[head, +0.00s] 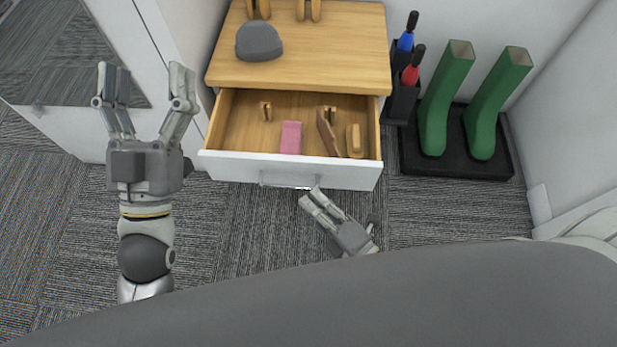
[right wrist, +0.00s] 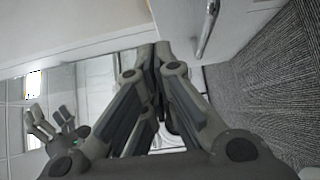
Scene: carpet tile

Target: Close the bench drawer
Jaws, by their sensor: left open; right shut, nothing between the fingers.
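The bench drawer (head: 225,165) is pulled open below the wooden bench top (head: 330,50) in the head view. It has a white front and a bar handle (head: 290,181). A pink block, a brown piece and several small wooden pieces lie inside. My right gripper (head: 311,196) is shut and empty, close in front of the drawer's handle; whether it touches cannot be told. In the right wrist view the shut fingers (right wrist: 160,55) are beside the handle (right wrist: 208,28). My left gripper (head: 146,85) is open and empty, left of the drawer.
A grey cap (head: 259,41) lies on the bench top. Green boots (head: 447,100) stand on a black tray (head: 457,165) at right, beside brushes in dark holders (head: 403,98). A white cabinet is at left. The carpet in front of the drawer is clear.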

